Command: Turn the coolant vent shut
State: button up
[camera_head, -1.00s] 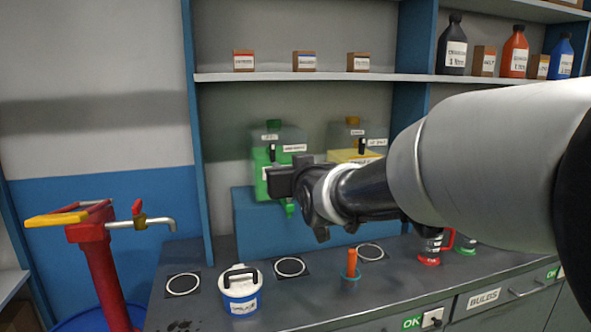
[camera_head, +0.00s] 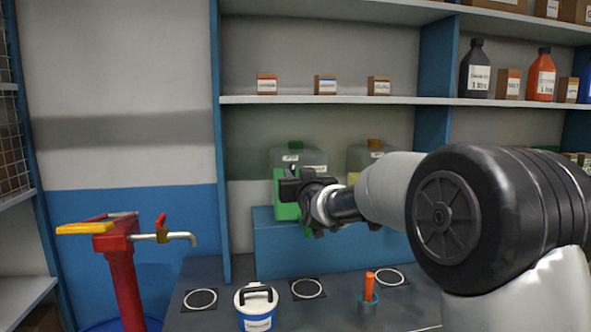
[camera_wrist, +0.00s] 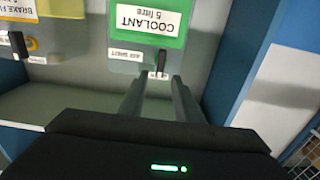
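The coolant jug (camera_head: 285,211) stands on the blue ledge with green liquid in it and a green cap. In the wrist view the coolant jug (camera_wrist: 147,22) appears upside down, its label reading COOLANT 5 litre. The black vent lever (camera_wrist: 160,63) is on its face beside a small plate (camera_wrist: 126,56) that seems to read AIR SHUT. My gripper (camera_wrist: 158,80) is open, with its fingertips spread to either side of the lever's end; contact cannot be told. In the head view my gripper (camera_head: 287,190) is in front of the jug and hides part of it.
A yellow brake fluid jug (camera_head: 355,178) stands to the right, with its own black lever (camera_wrist: 18,44). A shelf (camera_head: 340,100) runs above. A red pump (camera_head: 122,270), a white and blue tub (camera_head: 257,307) and an orange-handled tool (camera_head: 369,285) are in front.

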aim_at(293, 170)
jog(key=x, duration=0.5)
jog(key=shift+w, duration=0.15)
grip_shut()
